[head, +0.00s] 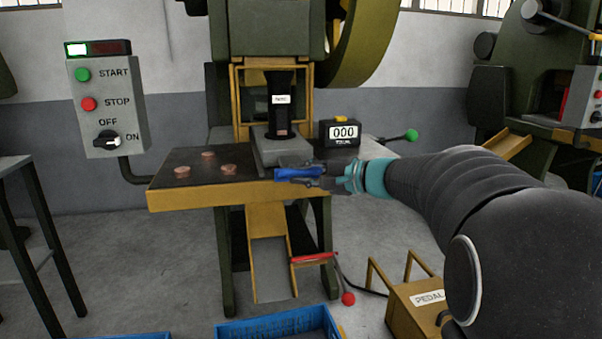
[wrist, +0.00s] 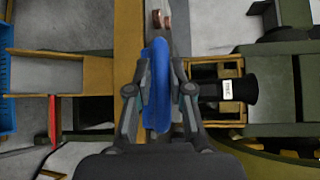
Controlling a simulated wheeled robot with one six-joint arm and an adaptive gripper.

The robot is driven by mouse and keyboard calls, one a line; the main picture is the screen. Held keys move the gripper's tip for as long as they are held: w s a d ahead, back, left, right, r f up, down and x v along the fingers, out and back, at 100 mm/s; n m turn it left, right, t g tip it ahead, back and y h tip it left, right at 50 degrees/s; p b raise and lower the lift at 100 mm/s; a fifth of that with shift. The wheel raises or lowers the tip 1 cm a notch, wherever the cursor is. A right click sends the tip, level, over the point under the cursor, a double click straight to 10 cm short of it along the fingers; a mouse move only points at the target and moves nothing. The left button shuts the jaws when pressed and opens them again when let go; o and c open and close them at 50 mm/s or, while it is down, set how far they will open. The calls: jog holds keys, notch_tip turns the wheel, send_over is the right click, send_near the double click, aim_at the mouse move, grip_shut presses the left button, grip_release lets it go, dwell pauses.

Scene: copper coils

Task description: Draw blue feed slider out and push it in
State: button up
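The blue feed slider (head: 300,173) shows its blue handle at the front edge of the press table (head: 225,193), just below the grey die block (head: 283,150). In the wrist view the blue handle (wrist: 158,85) runs lengthwise between my two fingers. My gripper (head: 318,180) reaches it from the right in the head view. In the wrist view the fingers of my gripper (wrist: 159,62) close in on both sides of the handle and appear to touch it. The slider's inner part is hidden, so I cannot tell how far it is drawn out.
Several copper coils (head: 208,155) lie on the table's left part. A counter (head: 340,133) reading 000 and a green-knobbed lever (head: 411,135) stand at right. A control box (head: 107,105) hangs at left. A blue crate (head: 275,325) and a pedal box (head: 415,305) are on the floor.

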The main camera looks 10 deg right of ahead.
jog(key=shift+o, duration=1.2)
jog(key=shift+s+d, duration=0.1)
jog(key=v, duration=1.2)
